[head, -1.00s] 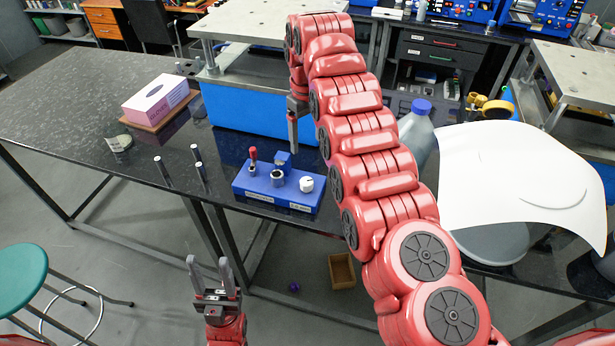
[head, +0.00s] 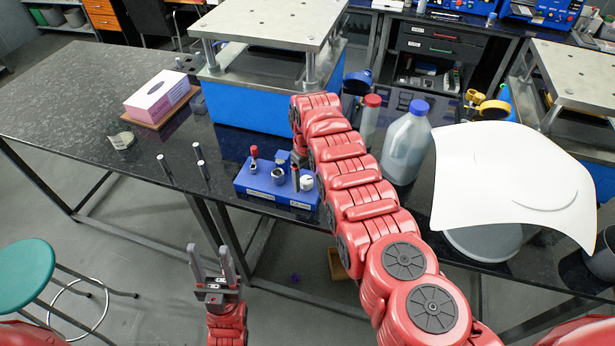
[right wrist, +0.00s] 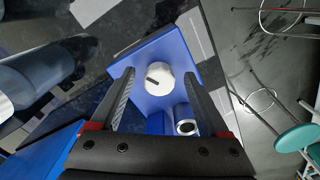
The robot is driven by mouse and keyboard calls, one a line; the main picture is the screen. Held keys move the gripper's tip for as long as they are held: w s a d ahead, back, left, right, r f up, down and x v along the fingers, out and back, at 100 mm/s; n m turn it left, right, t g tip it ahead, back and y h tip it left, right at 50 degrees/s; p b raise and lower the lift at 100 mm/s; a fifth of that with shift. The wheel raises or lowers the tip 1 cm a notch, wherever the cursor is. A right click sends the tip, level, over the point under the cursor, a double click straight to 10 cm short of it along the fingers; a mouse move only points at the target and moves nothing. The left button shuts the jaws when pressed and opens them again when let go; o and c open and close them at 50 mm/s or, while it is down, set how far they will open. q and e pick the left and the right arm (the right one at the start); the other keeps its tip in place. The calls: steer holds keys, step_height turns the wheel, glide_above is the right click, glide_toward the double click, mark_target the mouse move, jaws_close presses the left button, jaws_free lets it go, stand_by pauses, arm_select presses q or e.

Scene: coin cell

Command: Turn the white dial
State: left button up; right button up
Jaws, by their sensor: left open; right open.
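The white dial (head: 306,183) sits on top of the right end of a blue box (head: 262,186) at the table's front edge. In the right wrist view the white dial (right wrist: 158,78) is round with a dark pointer mark. My right gripper (right wrist: 158,88) is open, its two fingers to either side of the dial in that view; I cannot tell whether they touch it. In the head view my right gripper (head: 298,176) is partly hidden by its arm, just above the box. My left gripper (head: 212,262) is open and empty, in front of the table.
A red-handled switch (head: 254,158) and a round metal socket (head: 278,174) are also on the box. Several metal posts (head: 200,160) stand to the left. A large bottle (head: 404,150) and a white sheet (head: 510,180) are to the right. A tissue box (head: 157,96) lies far left.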

steer(key=shift+w+f, duration=0.1)
jaws_close()
stand_by(0.5)
